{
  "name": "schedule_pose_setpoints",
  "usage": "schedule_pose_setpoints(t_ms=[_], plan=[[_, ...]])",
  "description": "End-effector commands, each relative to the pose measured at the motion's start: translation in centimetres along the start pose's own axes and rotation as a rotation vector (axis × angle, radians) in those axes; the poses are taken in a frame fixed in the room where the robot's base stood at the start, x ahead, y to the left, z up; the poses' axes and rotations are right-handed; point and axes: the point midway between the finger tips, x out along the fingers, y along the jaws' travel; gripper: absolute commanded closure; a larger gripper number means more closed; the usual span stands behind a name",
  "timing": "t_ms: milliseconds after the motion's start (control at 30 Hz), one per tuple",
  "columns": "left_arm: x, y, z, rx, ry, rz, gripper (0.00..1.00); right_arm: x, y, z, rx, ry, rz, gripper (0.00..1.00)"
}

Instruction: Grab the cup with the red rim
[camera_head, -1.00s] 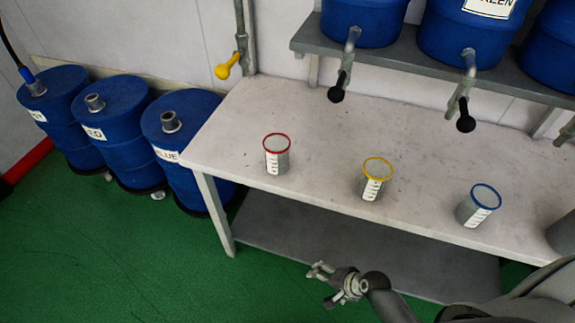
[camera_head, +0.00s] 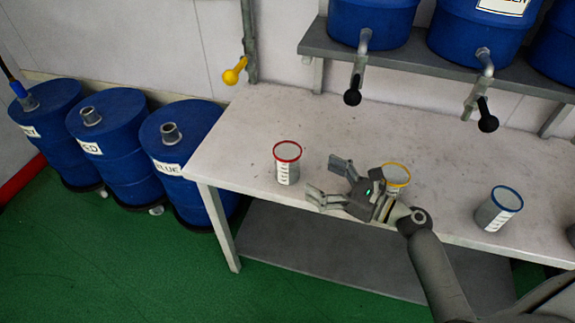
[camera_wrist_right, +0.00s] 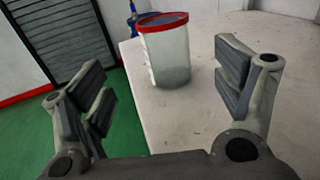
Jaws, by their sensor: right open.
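The cup with the red rim (camera_head: 287,163) stands upright on the white table (camera_head: 240,130), near its left end. It also shows in the right wrist view (camera_wrist_right: 167,52), beyond and between the two fingers. My right gripper (camera_head: 328,180) is open and empty, just right of the cup with its fingers pointing toward it. The right gripper (camera_wrist_right: 168,95) does not touch the cup. My left gripper is in no view.
A yellow-rimmed cup (camera_head: 398,173) stands behind my right gripper, partly hidden by it. A blue-rimmed cup (camera_head: 499,209) stands further right. Black-handled taps (camera_head: 353,92) hang above the table. Blue barrels (camera_head: 180,135) stand on the floor at left.

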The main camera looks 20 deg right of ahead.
Motion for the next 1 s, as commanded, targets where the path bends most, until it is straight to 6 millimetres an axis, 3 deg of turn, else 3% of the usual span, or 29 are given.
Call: schedule_pose_setpoints(t_ms=[333,567,800,1000], plan=[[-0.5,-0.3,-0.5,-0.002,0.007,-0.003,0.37,4.4,-0.7,0.4,0.039,-0.018,-0.013,0.14],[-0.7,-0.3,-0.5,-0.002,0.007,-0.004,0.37,6.2,-0.7,0.2,0.037,-0.016,-0.014,0.14],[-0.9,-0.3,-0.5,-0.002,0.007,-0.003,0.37,9.8,-0.7,-0.1,0.036,-0.016,-0.013,0.14],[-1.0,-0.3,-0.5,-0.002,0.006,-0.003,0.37,10.8,-0.7,-0.2,0.035,-0.014,-0.014,0.14]])
